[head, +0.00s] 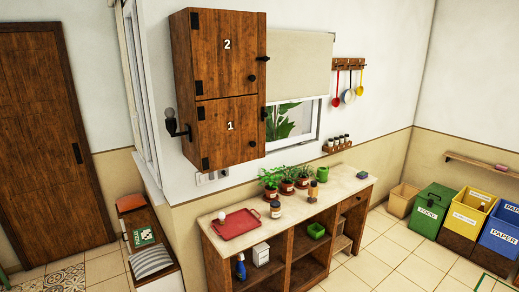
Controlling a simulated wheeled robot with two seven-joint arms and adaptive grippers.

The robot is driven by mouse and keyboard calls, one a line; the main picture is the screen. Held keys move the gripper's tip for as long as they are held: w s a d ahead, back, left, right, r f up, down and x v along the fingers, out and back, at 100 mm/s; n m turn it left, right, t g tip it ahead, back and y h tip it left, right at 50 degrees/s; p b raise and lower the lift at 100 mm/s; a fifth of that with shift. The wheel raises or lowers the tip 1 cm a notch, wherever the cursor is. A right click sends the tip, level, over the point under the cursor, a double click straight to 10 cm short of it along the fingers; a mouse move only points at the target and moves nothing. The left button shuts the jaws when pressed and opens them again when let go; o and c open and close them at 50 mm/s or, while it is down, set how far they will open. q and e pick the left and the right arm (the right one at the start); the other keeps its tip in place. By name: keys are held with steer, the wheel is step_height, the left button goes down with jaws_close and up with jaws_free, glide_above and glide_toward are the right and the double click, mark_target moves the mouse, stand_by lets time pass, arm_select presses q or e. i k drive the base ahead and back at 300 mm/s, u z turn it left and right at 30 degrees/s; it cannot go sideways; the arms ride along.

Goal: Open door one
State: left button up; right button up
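A tall wooden wall cabinet (182,55) hangs at the corner in the head view, with two doors one above the other. Door one (222,118), the lower door marked "1", looks shut. A small dark knob (252,143) sits near its right edge, and dark hinges show along its left edge. Door two (222,60), the upper door marked "2", also looks shut, with a knob (252,78) at its lower right. Neither of my grippers shows in the head view.
Below the cabinet stands a wooden shelf unit with a pale top (332,195), holding a red tray (236,225), potted plants (287,184) and jars. A wall lamp (176,124) sticks out left of door one. Tiled floor (385,262) lies clear at the right front, before the bins (432,210).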

mark_target(227, 128)
steer(key=z, duration=0.55)
steer(key=i, duration=0.5)
steer(key=z, duration=0.6)
steer(key=i, duration=0.7)
steer(key=u, duration=0.2)
